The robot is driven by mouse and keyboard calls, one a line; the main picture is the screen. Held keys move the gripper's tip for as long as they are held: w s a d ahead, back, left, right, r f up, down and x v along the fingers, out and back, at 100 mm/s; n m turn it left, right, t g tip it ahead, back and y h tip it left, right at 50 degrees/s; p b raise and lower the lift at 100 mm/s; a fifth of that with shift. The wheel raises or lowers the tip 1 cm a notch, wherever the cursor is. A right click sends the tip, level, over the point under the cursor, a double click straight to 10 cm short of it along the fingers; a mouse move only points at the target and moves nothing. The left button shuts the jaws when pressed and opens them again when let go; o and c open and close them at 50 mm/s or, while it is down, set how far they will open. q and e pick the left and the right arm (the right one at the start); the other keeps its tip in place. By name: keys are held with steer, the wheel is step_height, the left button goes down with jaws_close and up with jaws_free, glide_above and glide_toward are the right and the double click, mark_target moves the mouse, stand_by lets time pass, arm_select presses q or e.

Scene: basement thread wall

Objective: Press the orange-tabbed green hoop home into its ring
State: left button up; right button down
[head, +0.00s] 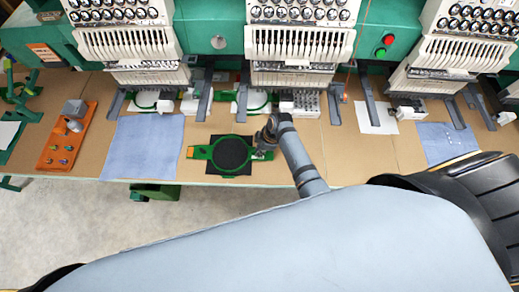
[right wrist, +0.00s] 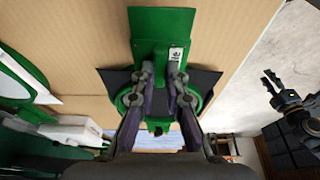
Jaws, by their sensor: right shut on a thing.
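The green hoop (head: 211,152) lies over a black cloth (head: 230,169) near the table's front edge. Its orange tab (head: 193,153) points left. My right gripper (head: 266,146) is at the hoop's right end. In the right wrist view my right gripper (right wrist: 160,72) is shut on the hoop's green bracket (right wrist: 160,22), beside a white label. Part of the round hoop (right wrist: 122,98) shows behind the fingers. No separate ring below can be told apart, nor how deep the hoop sits. My left gripper (right wrist: 279,90) shows off to the right in the right wrist view, apart from the hoop; its jaw opening is unclear.
Embroidery machine heads (head: 300,45) stand along the back, their arms reaching over the table. Blue cloths (head: 143,147) (head: 447,143) and a white sheet (head: 376,117) lie on the tan table. An orange board (head: 62,150) with small parts is at left. Bare table (head: 352,158) lies right of my right arm.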

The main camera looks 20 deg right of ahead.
steer(key=c, duration=1.3)
jaws_free()
steer(key=v, duration=1.2)
steer(key=shift+s, duration=0.1)
